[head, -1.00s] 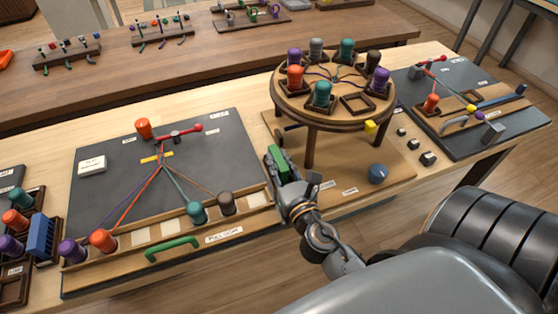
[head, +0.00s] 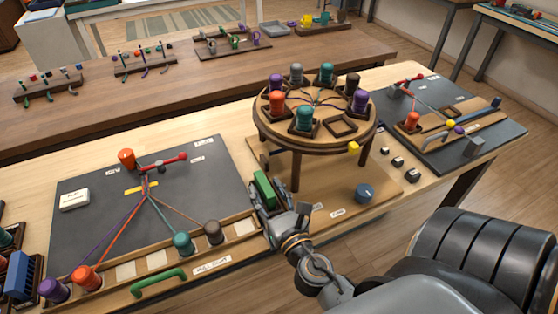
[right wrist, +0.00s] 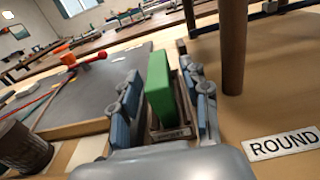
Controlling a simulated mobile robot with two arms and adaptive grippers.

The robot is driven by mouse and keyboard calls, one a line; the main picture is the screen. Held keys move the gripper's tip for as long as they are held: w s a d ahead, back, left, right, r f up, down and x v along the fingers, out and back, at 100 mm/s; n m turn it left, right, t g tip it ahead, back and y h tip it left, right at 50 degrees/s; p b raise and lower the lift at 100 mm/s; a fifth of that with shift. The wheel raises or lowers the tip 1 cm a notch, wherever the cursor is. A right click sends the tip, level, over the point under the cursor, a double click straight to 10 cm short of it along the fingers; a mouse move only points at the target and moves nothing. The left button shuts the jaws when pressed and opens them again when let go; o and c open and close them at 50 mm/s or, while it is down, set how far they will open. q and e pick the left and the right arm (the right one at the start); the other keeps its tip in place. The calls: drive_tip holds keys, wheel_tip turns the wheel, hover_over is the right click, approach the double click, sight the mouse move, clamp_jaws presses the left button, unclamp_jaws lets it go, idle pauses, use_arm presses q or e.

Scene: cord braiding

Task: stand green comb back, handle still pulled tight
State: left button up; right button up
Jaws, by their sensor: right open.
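The green comb (head: 264,189), seen as a green block, stands upright at the right end of the braiding board. In the right wrist view the comb (right wrist: 159,88) stands at a small brown holder (right wrist: 171,133) with a label. My right gripper (head: 268,201) is open, with one finger on each side of the comb. Whether its pads touch the comb I cannot tell. The green handle (head: 158,282) is on the wooden bar at the board's front, by a label that seems to read "PULL DOWN". My left gripper is out of view.
The round stand (head: 316,140) with several bobbins rises just right of my right gripper; its leg (right wrist: 233,45) is close. Cords run from the dark board (head: 100,205) to bobbins on the front bar. A blue comb-like block (head: 18,275) is at far left.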

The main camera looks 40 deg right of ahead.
drive_tip(key=v, duration=1)
drive_tip(key=shift+s, duration=0.3)
